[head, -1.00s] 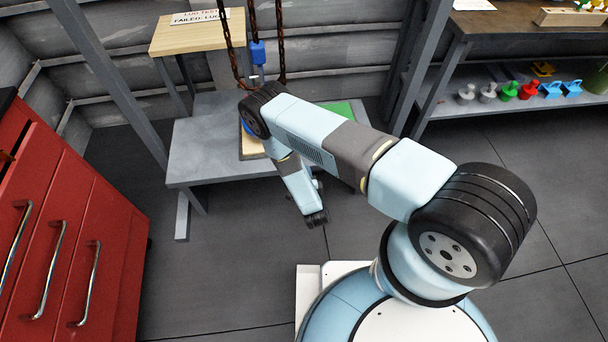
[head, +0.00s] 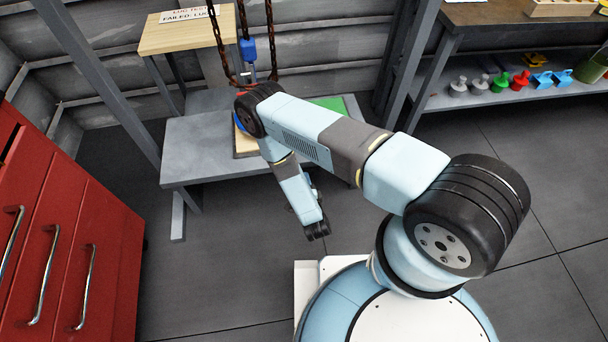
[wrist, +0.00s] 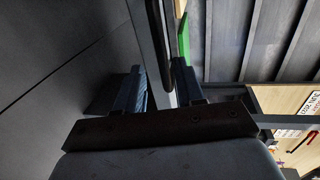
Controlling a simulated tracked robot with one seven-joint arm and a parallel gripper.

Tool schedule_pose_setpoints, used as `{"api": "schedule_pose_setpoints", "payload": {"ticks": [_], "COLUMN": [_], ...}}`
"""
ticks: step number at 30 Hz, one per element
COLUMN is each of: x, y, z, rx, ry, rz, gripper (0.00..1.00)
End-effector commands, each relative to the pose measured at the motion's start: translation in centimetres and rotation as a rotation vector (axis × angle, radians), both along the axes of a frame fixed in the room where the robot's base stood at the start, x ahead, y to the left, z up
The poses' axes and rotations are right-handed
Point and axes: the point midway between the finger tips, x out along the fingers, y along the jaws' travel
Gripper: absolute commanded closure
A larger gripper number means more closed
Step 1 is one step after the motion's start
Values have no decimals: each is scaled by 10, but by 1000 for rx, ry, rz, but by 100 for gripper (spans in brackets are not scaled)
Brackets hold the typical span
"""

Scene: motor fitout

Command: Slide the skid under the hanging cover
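A pale wooden board, perhaps the skid (head: 243,146), lies on the grey low bench (head: 195,160), mostly hidden behind my arm. A blue hoist block (head: 248,50) hangs above the bench between rusty chains (head: 217,42). Blue and red bits show beside my elbow; I cannot tell whether they belong to the cover, which is otherwise hidden. In the wrist view my gripper (wrist: 160,70) has its two dark fingers apart. A long grey edge (wrist: 150,35) runs between them; I cannot tell if it is the bench or the skid, and contact is unclear.
A green panel (head: 328,104) lies on the bench's right part. A red drawer cabinet (head: 65,235) stands at the left. A wooden table (head: 185,36) with a sign is behind. A shelf (head: 470,98) with coloured items is at the right. The floor in front is clear.

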Motion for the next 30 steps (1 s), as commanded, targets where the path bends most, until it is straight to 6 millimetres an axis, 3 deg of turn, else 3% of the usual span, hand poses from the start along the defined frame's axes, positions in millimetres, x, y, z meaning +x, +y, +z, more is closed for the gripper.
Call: {"api": "schedule_pose_setpoints", "payload": {"ticks": [6,12,30], "x": [-41,-65,-72], "y": [-8,-11,-13], "z": [7,12,14], "rx": [-2,-3,-2], "ry": [5,5,3], "rz": [-2,-1,-3], "gripper": [62,62,62]}}
